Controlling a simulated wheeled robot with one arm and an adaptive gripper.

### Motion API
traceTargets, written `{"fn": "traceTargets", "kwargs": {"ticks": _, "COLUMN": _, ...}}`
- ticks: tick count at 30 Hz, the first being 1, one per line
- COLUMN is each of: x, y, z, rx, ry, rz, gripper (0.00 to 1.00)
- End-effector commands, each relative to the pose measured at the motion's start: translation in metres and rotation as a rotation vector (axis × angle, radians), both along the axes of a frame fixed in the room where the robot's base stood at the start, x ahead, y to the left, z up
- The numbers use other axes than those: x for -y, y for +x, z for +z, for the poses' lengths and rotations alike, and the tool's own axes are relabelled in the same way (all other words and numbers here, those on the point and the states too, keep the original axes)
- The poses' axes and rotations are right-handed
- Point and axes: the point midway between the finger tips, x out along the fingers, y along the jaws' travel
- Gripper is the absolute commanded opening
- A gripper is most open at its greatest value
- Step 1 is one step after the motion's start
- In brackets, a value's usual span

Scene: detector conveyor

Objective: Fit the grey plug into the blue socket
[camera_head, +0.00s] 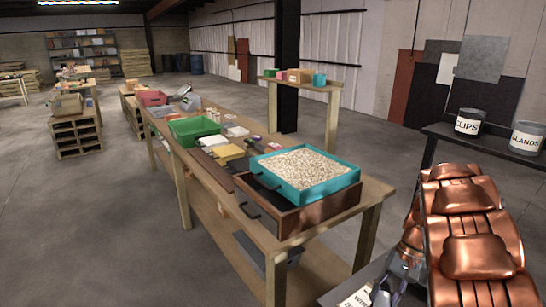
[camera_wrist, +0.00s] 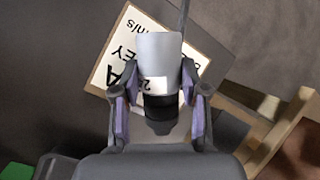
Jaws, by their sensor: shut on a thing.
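The grey plug (camera_wrist: 158,50) shows in the wrist view as a smooth grey cylinder with a white label and a black collar at its lower end. My gripper (camera_wrist: 158,92) is shut on it, with a purple-padded finger on each side. Part of the label's text is cut off from sight. In the head view, a small grey and purple part at the bottom right looks like my gripper (camera_head: 385,288), and the plug is not clear there. I cannot make out the blue socket in either view.
A printed card (camera_wrist: 112,52) lies behind the plug. A long wooden table (camera_head: 368,196) carries a teal tray (camera_head: 351,178) of pale pellets and a green bin (camera_head: 190,139). A dark shelf (camera_head: 470,139) at right holds cans marked CLIPS (camera_head: 468,122) and GLANDS (camera_head: 526,138).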

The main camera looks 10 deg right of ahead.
Motion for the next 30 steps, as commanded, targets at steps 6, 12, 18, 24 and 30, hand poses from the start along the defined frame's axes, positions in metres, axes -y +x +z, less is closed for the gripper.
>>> {"fn": "traceTargets", "kwargs": {"ticks": 6, "x": -0.055, "y": 0.047, "z": -0.001, "rx": 0.002, "ry": -0.002, "rz": 0.153, "gripper": 0.0}}
{"fn": "traceTargets", "kwargs": {"ticks": 12, "x": -0.109, "y": 0.08, "z": -0.003, "rx": 0.004, "ry": -0.003, "rz": 0.278, "gripper": 0.0}}
{"fn": "traceTargets", "kwargs": {"ticks": 18, "x": -0.15, "y": 0.098, "z": -0.003, "rx": 0.006, "ry": -0.009, "rz": 0.364, "gripper": 0.0}}
{"fn": "traceTargets", "kwargs": {"ticks": 24, "x": -0.168, "y": 0.105, "z": -0.003, "rx": 0.005, "ry": -0.01, "rz": 0.398, "gripper": 0.0}}
{"fn": "traceTargets", "kwargs": {"ticks": 30, "x": -0.169, "y": 0.105, "z": -0.003, "rx": 0.005, "ry": -0.01, "rz": 0.401, "gripper": 0.0}}
